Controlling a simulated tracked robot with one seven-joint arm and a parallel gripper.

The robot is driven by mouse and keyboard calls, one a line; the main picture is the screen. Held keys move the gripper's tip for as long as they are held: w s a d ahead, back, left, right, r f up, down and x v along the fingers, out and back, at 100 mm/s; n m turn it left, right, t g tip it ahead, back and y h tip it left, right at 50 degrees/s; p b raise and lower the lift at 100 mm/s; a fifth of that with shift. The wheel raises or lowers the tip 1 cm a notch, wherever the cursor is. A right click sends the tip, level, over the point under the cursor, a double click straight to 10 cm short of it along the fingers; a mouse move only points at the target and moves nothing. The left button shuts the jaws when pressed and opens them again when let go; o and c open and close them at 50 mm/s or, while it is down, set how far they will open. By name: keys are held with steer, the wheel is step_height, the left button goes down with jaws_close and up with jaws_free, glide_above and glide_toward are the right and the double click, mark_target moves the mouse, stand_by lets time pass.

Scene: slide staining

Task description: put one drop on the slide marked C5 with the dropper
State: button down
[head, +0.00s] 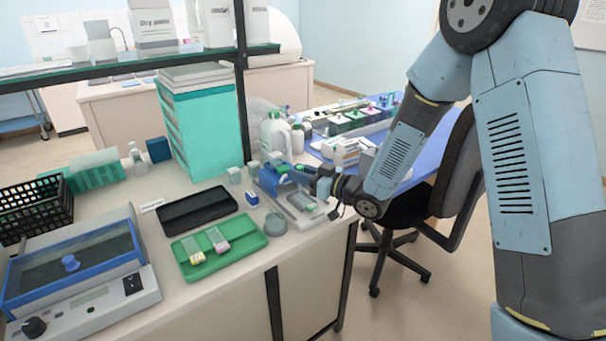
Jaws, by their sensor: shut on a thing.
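A green tray (250,241) lies on the bench with two slides on it. One slide has a yellow label (196,258) and the other a pink label (222,246). The label writing is too small to read, so I cannot tell which is C5. My gripper (305,180) reaches in from the right, beside a blue stand (268,180) near the bench's right edge. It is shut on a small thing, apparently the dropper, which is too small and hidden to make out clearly. The gripper is to the right of the green tray and behind it, apart from both slides.
A black tray (197,209) lies behind the green tray. A round grey-green lidded dish (275,222) and a light tray (298,212) stand right of it. A blue-lidded device (72,268) fills the left front. A shelf (130,66) crosses above the bench.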

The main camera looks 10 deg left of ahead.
steer(key=shift+f, duration=0.4)
stand_by(1.0)
steer(key=shift+r, duration=0.15)
steer(key=shift+r, duration=3.35)
